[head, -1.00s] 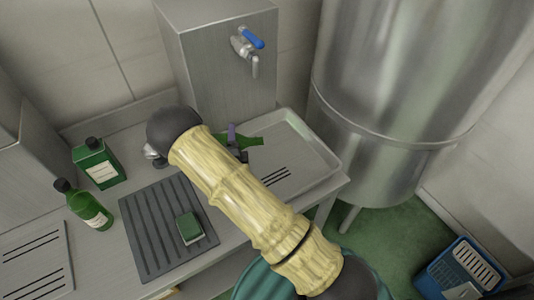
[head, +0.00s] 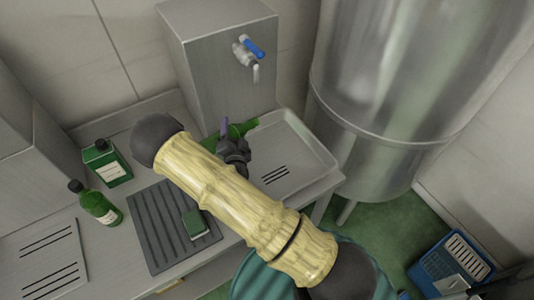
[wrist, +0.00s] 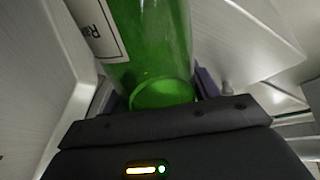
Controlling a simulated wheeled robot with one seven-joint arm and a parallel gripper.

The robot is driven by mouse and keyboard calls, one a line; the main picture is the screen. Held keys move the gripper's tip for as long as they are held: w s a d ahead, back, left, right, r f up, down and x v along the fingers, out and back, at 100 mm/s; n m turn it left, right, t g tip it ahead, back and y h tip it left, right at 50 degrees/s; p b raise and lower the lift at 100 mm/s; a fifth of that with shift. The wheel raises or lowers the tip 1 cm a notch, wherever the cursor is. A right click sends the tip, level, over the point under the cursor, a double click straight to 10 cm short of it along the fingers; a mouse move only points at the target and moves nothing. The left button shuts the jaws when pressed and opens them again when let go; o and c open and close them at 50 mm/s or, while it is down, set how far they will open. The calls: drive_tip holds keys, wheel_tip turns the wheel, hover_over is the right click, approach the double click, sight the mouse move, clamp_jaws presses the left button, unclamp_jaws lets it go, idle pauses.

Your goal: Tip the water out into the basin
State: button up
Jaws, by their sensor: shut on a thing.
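My gripper (head: 228,137) is shut on a green bottle (head: 243,128) with a white label. The bottle also fills the top of the wrist view (wrist: 155,50), its round green base towards the camera. In the head view my arm hides much of the bottle, so its mouth and any water do not show clearly. The shallow metal basin (head: 300,150) is at the right end of the counter, with slots in its floor. The bottle is at the basin's back left, below the tap (head: 247,50). I cannot tell whether it touches the basin.
A green square bottle (head: 107,163) and a round green bottle (head: 97,203) stand on the counter at left. A green sponge (head: 195,224) lies on a ribbed dark mat (head: 165,205). A large steel tank (head: 385,100) stands right of the basin. A blue crate (head: 450,262) is on the floor.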

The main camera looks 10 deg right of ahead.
drive_tip(key=n, duration=0.1)
drive_tip(key=d+n, duration=0.1)
drive_tip(key=n, duration=0.1)
drive_tip(key=shift+d+r, duration=0.1)
drive_tip(key=shift+r, duration=0.3)
drive_tip(key=shift+a+r+n, duration=0.15)
drive_tip(key=shift+n, duration=0.45)
drive_tip(key=shift+a+r+n, duration=0.1)
drive_tip(key=shift+n, duration=0.5)
wheel_tip(320, 180, down, 2)
drive_tip(key=shift+a+f+n+b, duration=0.1)
drive_tip(key=shift+f+n+b, duration=0.1)
drive_tip(key=shift+n+b, duration=0.75)
drive_tip(key=shift+a+f+n+y+b, duration=0.15)
drive_tip(key=shift+f+n+y+b, duration=0.25)
drive_tip(key=shift+n, duration=0.45)
drive_tip(key=shift+r+n, duration=0.4)
drive_tip(key=shift+r, duration=0.1)
drive_tip(key=shift+r+n+p, duration=0.25)
drive_tip(key=shift+n+p, duration=0.15)
drive_tip(key=shift+n, duration=0.3)
